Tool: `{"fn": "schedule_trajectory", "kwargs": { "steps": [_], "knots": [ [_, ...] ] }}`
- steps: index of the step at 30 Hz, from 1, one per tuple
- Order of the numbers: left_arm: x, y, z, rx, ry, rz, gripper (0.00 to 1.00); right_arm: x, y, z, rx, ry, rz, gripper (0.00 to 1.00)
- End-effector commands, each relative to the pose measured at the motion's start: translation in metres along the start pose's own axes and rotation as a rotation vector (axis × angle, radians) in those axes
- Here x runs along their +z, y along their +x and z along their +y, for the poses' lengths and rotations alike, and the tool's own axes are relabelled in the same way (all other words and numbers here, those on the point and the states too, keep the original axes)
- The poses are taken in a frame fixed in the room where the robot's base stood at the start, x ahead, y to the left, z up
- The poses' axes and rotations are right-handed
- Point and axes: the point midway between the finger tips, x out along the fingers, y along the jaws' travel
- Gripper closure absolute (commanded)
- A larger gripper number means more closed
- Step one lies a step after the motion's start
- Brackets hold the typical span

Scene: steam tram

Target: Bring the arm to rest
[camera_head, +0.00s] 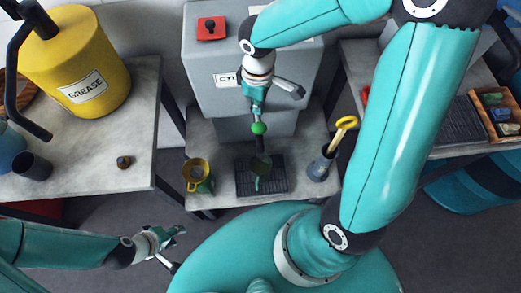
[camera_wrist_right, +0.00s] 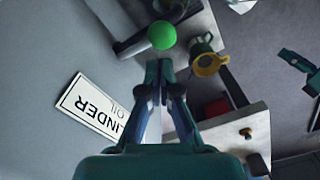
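My right arm arches over from the right in the head view. Its gripper (camera_head: 257,106) points down in front of the grey cylinder oil tank (camera_head: 205,65). In the right wrist view its two fingers (camera_wrist_right: 160,68) come together at the tips with nothing visible between them. A green ball knob (camera_head: 259,128) is just beyond the fingertips; it also shows in the wrist view (camera_wrist_right: 162,35), apparently not gripped. My left gripper (camera_head: 174,232) hangs over the floor at lower left, clear of the tables; its finger gap is too small to judge.
On the middle table are a yellow-rimmed green can (camera_head: 197,175), a dark drip grille (camera_head: 273,175) and a grey pot (camera_head: 320,169) with a yellow-handled tool (camera_head: 342,135). A yellow grease drum (camera_head: 75,60) and a dark cup (camera_head: 33,167) stand on the left table.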

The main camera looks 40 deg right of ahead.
Motion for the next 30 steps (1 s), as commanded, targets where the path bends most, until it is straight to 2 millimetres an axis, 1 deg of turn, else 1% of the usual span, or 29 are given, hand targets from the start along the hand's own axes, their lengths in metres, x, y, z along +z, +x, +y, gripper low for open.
{"fn": "schedule_trajectory", "kwargs": {
  "steps": [1, 4, 17, 20, 23, 26, 28, 30],
  "knots": [
    [0.0, -0.006, 0.002, 0.0, 0.0, 0.0, 0.6, 0.0, -0.007, 0.0, 0.0, 0.0, 0.0, 1.0],
    [0.0, -0.007, 0.002, 0.0, 0.0, 0.0, 0.6, 0.0, -0.009, 0.0, 0.0, 0.0, 0.0, 1.0],
    [0.0, -0.006, 0.002, 0.0, 0.0, 0.0, 0.6, 0.0, -0.008, 0.0, 0.0, 0.0, 0.0, 1.0],
    [0.0, -0.006, 0.002, 0.0, 0.0, 0.0, 0.6, -0.002, -0.002, -0.004, -0.013, 0.005, 0.003, 1.0],
    [0.0, -0.005, 0.002, 0.0, 0.0, 0.0, 0.6, -0.008, 0.019, -0.017, -0.059, 0.027, 0.017, 1.0],
    [0.0, -0.005, 0.002, 0.0, 0.0, 0.0, 0.6, -0.015, 0.058, -0.045, -0.145, 0.085, 0.042, 1.0],
    [0.0, -0.005, 0.002, 0.0, 0.0, 0.0, 0.6, -0.02, 0.09, -0.069, -0.215, 0.157, 0.065, 1.0],
    [0.0, -0.005, 0.002, 0.0, 0.0, 0.0, 0.6, -0.02, 0.122, -0.093, -0.277, 0.25, 0.082, 1.0]
  ]
}}
